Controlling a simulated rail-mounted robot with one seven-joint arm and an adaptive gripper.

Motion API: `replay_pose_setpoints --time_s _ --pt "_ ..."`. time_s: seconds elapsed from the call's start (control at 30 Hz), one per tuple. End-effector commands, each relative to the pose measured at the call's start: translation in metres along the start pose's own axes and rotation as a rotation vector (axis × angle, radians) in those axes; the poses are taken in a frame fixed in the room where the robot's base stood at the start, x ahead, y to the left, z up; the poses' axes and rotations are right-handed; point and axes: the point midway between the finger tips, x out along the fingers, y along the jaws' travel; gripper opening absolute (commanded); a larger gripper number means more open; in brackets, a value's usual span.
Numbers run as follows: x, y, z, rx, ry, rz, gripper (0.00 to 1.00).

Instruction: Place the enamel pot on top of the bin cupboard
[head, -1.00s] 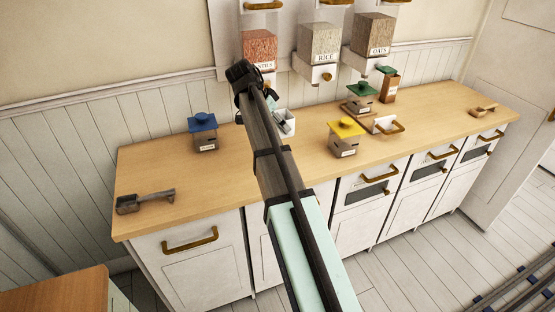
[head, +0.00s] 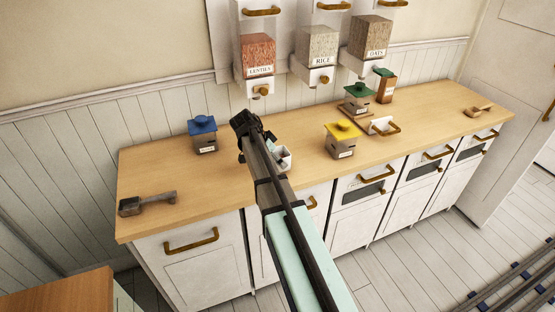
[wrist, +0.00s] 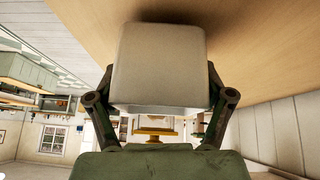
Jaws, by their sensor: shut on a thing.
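The enamel pot (wrist: 158,65) is a white, round-cornered vessel between the two fingers of my gripper (wrist: 159,88) in the wrist view. My gripper is shut on it. In the head view the pot (head: 284,158) shows partly behind my arm, over the front middle of the long cupboard's wooden top (head: 230,190). A dark shadow lies on the wood close to the pot in the wrist view. I cannot tell whether the pot touches the wood.
A blue-lidded canister (head: 203,135) stands left of my arm and a yellow-lidded one (head: 341,140) right. A green-lidded canister (head: 358,98) is farther back. A scoop (head: 147,203) lies at the left end. Wall dispensers (head: 257,60) hang above. Bare wood lies between blue canister and scoop.

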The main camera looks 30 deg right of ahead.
Motion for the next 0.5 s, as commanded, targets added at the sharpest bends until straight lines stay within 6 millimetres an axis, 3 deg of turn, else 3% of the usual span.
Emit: replay_pose_setpoints --time_s 0.47,0.5 --pt "0.0110 -0.0007 0.0068 0.001 0.001 0.000 0.22" --pt "0.0103 -0.0007 0.0064 0.001 0.000 0.000 0.90"
